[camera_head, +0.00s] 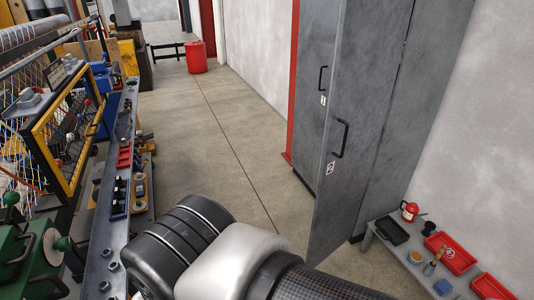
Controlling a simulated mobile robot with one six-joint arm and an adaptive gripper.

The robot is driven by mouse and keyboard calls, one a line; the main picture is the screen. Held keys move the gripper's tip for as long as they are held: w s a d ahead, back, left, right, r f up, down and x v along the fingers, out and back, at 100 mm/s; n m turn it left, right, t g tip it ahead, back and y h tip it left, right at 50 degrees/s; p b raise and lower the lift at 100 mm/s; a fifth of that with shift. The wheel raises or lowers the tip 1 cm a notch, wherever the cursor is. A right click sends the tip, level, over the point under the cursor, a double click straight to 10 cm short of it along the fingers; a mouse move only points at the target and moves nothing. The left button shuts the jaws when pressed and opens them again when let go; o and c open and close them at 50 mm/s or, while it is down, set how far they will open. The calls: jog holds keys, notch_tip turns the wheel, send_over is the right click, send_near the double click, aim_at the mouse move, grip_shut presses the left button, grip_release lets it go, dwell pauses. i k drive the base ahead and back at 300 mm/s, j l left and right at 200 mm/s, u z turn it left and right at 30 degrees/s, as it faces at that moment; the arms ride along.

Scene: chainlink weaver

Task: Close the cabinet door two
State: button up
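Cabinet door two (363,100) is a grey metal door with a black bar handle (340,139) and a small label reading 2 (330,167). It appears to stand ajar, its free left edge swung out into the aisle and its hinge side at the right. Door one (315,70), with its own handle and label 1, stands behind it and looks flush with the cabinet; door two partly covers it. The cabinet's inside is hidden. My arm crosses the lower middle of the view, left of door two's lower edge. My gripper is not in view.
A low grey bench (410,265) with red trays (450,252) stands right of the door. A long workbench (107,190) with tools and a yellow-framed mesh guard (40,140) lines the left. The concrete aisle (220,130) between is clear. A red bin (196,57) stands far back.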

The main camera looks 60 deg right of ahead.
aim_at(372, 34)
jog(key=z, duration=2.65)
jog(key=i+l+u, duration=0.1)
jog(key=i+u, duration=0.15)
jog(key=i, duration=1)
